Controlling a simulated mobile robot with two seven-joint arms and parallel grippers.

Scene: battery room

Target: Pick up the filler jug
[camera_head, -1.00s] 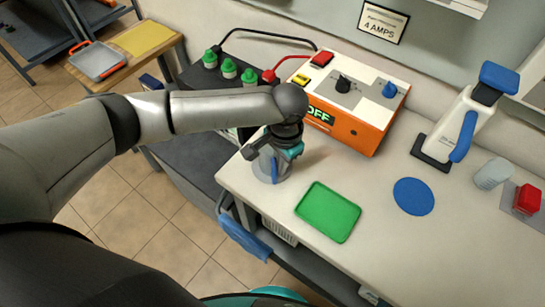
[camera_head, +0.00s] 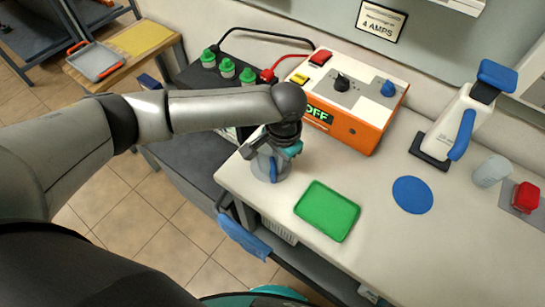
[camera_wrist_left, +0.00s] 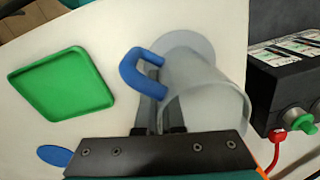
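The filler jug (camera_wrist_left: 205,88) is a grey, see-through vessel with a blue handle (camera_wrist_left: 143,72). In the left wrist view it stands over a round grey disc (camera_wrist_left: 188,42) on the white bench. In the head view the jug (camera_head: 264,168) is at the bench's left end, partly hidden by my left gripper (camera_head: 278,150). In the left wrist view the dark fingers of that gripper (camera_wrist_left: 158,112) are down at the handle, beside the jug's wall. I cannot tell whether they press on the handle. My right gripper is not in view.
A green tray (camera_head: 327,211) and a blue disc (camera_head: 412,195) lie to the jug's right. An orange charger (camera_head: 350,100) reading OFF stands behind. A battery (camera_head: 228,78) with green caps is at the left. A clear cup (camera_head: 490,171) and red block (camera_head: 525,197) are far right.

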